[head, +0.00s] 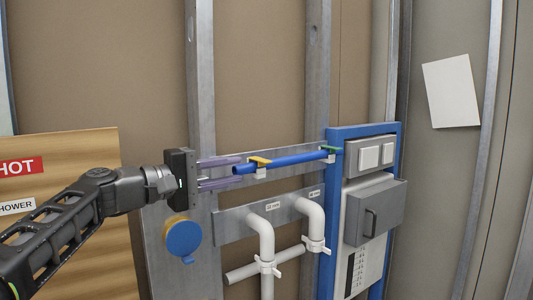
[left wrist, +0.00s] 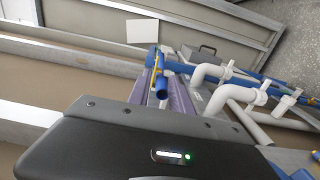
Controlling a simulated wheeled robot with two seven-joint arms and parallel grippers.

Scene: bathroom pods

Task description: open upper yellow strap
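The yellow strap (head: 260,161) lies across the blue pipe (head: 295,159) near its left end, above a white clip (head: 260,173). I cannot tell whether the strap is fastened. A green strap (head: 330,150) crosses the pipe's right end. My left gripper (head: 240,169) comes in from the left with two purple fingers apart, one above the other. Its fingertips are near the pipe's free end and short of the yellow strap in the picture. In the left wrist view the pipe's open end (left wrist: 162,94) shows between the purple fingers. My right gripper is not in view.
White bent pipes (head: 313,215) stand below the blue pipe. A blue frame (head: 330,200) with a grey box (head: 374,213) is to the right. A metal stud (head: 201,80) stands behind my gripper. A blue round disc (head: 183,238) is below it.

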